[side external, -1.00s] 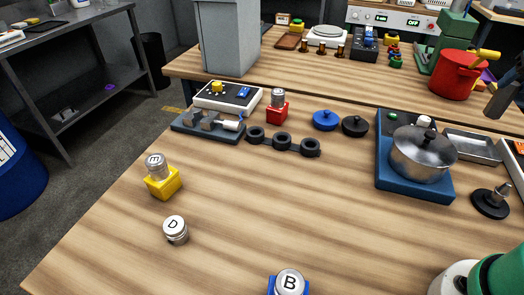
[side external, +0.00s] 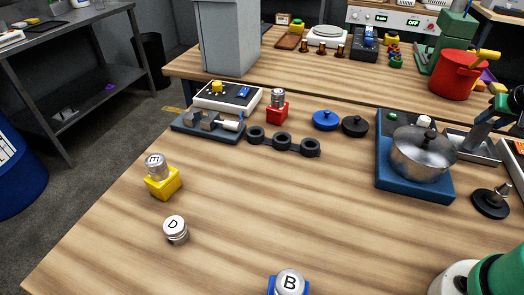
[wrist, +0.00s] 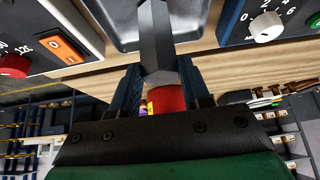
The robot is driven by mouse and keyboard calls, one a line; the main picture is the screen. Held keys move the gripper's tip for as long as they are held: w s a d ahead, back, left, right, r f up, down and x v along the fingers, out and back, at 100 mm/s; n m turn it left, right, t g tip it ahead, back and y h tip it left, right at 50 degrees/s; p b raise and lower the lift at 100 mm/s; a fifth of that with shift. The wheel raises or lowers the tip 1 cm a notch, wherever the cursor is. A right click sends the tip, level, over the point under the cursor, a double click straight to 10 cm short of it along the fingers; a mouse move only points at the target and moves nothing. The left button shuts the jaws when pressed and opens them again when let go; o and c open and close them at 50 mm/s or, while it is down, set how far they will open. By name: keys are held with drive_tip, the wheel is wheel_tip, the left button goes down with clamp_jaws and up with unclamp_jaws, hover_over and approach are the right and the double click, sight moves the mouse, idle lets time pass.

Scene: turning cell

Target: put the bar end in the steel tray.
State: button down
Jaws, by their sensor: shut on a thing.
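The bar end, a grey faceted bar (wrist: 154,35), is between the fingers of my gripper (wrist: 160,85) in the wrist view. Its far end reaches over the steel tray (wrist: 120,22). In the side external view my gripper (side external: 484,131) is at the right edge, above the steel tray (side external: 455,136), pointing down and left. The gripper is shut on the bar end. The dark shape at its tip overlaps the tray in the picture; whether it touches the tray floor, I cannot tell.
A blue hotplate with a steel pot (side external: 422,157) stands just left of the tray. A black stand (side external: 490,203) is in front of it. A red pot (side external: 453,75) stands behind. The middle of the table is clear.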

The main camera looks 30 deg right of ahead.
drive_tip(key=shift+f, duration=0.1)
drive_tip(key=shift+c, duration=2.1)
unclamp_jaws()
drive_tip(key=v, duration=1.1)
drive_tip(key=w+a+f+n+t+y, duration=0.1)
drive_tip(key=w+a+n, duration=0.1)
drive_tip(key=a, duration=0.8)
drive_tip(key=w+a+n+y, duration=0.1)
drive_tip(key=w+a+n, duration=0.2)
drive_tip(key=a, duration=0.7)
drive_tip(key=w+a+f+n+t+y, duration=0.1)
drive_tip(key=w+a+n+y, duration=0.1)
drive_tip(key=a, duration=0.8)
drive_tip(key=shift+w+f+n+t, duration=0.2)
drive_tip(key=shift+f+n+t, duration=0.15)
drive_tip(key=shift+n, duration=0.55)
